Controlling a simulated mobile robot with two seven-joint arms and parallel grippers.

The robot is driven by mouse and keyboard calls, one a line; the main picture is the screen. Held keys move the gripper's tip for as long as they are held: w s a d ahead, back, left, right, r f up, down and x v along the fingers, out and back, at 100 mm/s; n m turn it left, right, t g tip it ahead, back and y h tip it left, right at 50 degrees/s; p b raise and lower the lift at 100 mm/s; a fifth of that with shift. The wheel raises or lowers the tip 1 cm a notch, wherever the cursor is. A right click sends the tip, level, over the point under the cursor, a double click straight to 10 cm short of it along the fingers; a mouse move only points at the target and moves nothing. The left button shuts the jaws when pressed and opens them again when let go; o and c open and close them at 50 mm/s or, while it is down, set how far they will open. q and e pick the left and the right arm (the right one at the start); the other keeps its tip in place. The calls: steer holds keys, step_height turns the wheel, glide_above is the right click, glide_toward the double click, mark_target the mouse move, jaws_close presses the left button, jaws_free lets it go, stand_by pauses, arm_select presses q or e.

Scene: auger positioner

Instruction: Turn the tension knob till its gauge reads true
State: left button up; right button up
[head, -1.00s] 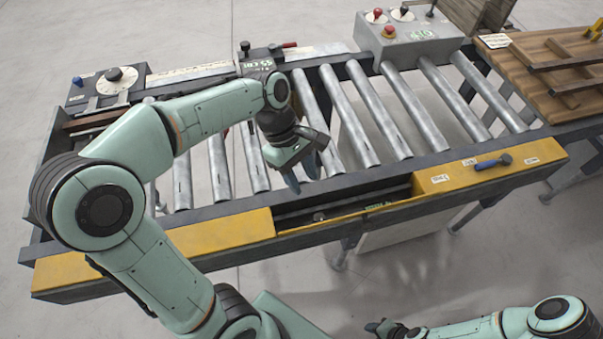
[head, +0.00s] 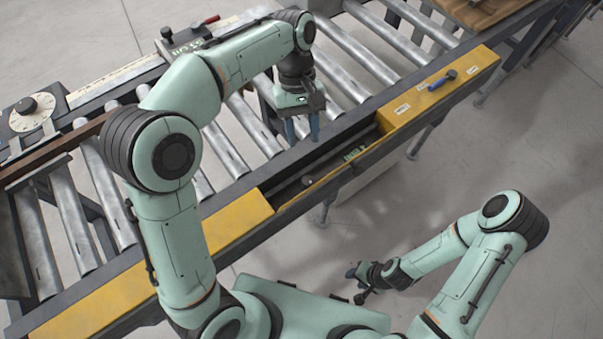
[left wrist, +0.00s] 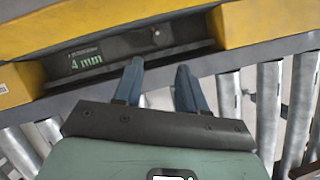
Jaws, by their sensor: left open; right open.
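A dark recess (head: 330,165) lies between the yellow front panels. It holds a green "4 mm" readout (head: 355,153), also in the left wrist view (left wrist: 87,62), and a small round knob-like part (head: 308,181), also in the left wrist view (left wrist: 156,37). I cannot tell whether this is the tension knob. My left gripper (head: 303,132) is open and empty, fingers down by the recess's roller-side edge; its fingertips (left wrist: 159,66) appear below the recess in the left wrist view. My right gripper (head: 355,284) is open and empty, low in front of the conveyor.
A white dial with a black knob (head: 28,104) sits at the far left, beside a ruler (head: 115,80). A block with a red-tipped lever (head: 190,38) stands behind my left arm. Metal rollers (head: 230,150) fill the conveyor. A blue-handled tool (head: 441,80) lies on the right yellow panel.

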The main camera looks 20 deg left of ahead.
mark_target(307, 180)
arm_select(q)
steer(key=b+x, duration=0.2)
steer(key=x, duration=1)
steer(key=shift+s+d+f, duration=0.1)
steer(key=shift+s+d, duration=0.05)
steer(key=shift+s, duration=0.05)
arm_select(e)
steer(key=s+f, duration=0.3)
steer(key=shift+f, duration=0.25)
arm_select(q)
jaws_close()
arm_select(e)
steer(key=shift+w, duration=0.1)
